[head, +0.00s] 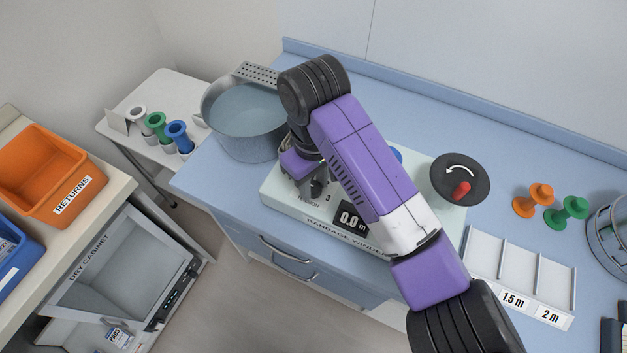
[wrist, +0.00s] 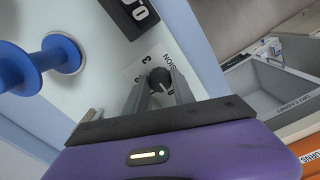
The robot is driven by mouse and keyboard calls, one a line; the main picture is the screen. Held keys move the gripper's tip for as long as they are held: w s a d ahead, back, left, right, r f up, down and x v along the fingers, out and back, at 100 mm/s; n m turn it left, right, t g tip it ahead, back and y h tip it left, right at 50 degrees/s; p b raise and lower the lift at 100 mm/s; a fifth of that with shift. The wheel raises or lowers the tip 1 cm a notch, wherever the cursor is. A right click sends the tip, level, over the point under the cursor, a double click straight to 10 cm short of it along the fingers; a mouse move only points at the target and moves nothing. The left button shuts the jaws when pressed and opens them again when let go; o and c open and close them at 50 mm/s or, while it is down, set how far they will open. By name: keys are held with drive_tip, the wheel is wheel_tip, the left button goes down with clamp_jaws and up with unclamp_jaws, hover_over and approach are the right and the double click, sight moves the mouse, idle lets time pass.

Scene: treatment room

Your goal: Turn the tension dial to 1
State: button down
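The tension dial (wrist: 160,80) is a small dark round knob on the pale panel of the bandage winder (head: 285,203). In the wrist view, printed numbers, including a 3, and part of the word TENSION surround it. Its pointer setting is too small to read. My gripper (wrist: 160,84) is at the dial, with one finger on each side of the knob. The fingers are apart, but I cannot tell whether they press on it. In the head view, my gripper (head: 312,188) points down at the winder's left part and largely hides the dial.
The winder's display (head: 350,217) reads 0.0 m. A blue spool (wrist: 35,65) stands beside the dial, and a black crank disc (head: 460,180) with a red handle is farther right. A metal basin (head: 245,145) stands close behind left. Orange and green spools (head: 533,205) stand right.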

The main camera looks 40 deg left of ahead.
drive_tip(key=shift+r+m+p, duration=0.15)
drive_tip(key=shift+m+p, duration=0.25)
drive_tip(key=shift+p, duration=0.2)
drive_tip(key=shift+s+m+p, duration=0.1)
drive_tip(key=shift+m+p, duration=0.5)
drive_tip(key=shift+p, duration=0.25)
drive_tip(key=m+p, duration=0.2)
drive_tip(key=shift+m, duration=0.3)
drive_tip(key=m+p, duration=0.1)
drive_tip(key=m, duration=0.2)
drive_tip(key=shift+m, duration=2.1)
drive_tip(key=c, duration=1.1)
unclamp_jaws()
drive_tip(key=shift+o, duration=0.2)
